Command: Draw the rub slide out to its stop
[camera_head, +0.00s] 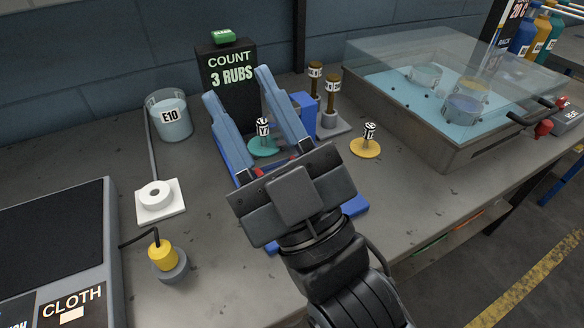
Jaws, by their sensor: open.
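My gripper (238,84) is open, its two long blue-grey fingers pointing away from me, with the tips in front of the dark counter sign. Below and behind it is a blue device, seen as a blue base (352,206) at the right of my wrist and an upright blue block (303,112) beyond the right finger. Small red parts show between the fingers near the palm. My gripper and wrist hide most of the device, and I cannot make out the rub slide or how far out it is. I see nothing held in the fingers.
The sign (228,83) reads "COUNT 3 RUBS". A teal disc (258,151) with a labelled post shows between the fingers; a yellow disc (366,151) stands right. A clear-lidded bath (470,139) stands right.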

